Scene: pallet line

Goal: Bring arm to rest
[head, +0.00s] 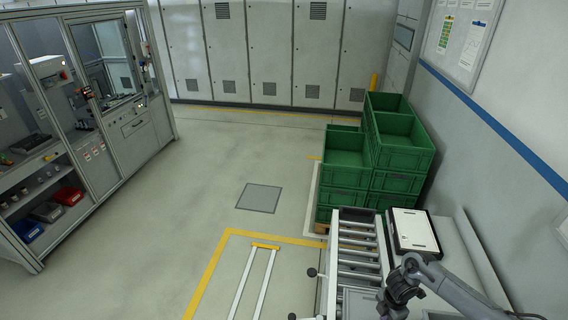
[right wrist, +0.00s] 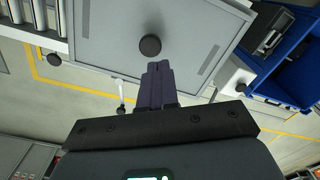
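My right arm (head: 450,288) comes in at the lower right of the head view, bent over the near end of the roller conveyor (head: 357,243). Its fingertips cannot be made out there. In the right wrist view my right gripper (right wrist: 159,68) has its two dark fingers together, with nothing seen between them. The fingers point toward a grey panel (right wrist: 113,30) with a round black knob (right wrist: 150,47). I cannot tell whether they touch it. My left arm and gripper do not show.
A white case (head: 414,228) lies beside the rollers. Stacked green crates (head: 402,158) stand behind, near the right wall. A workstation (head: 110,140) stands at the left. A blue bin (right wrist: 290,75) shows in the right wrist view.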

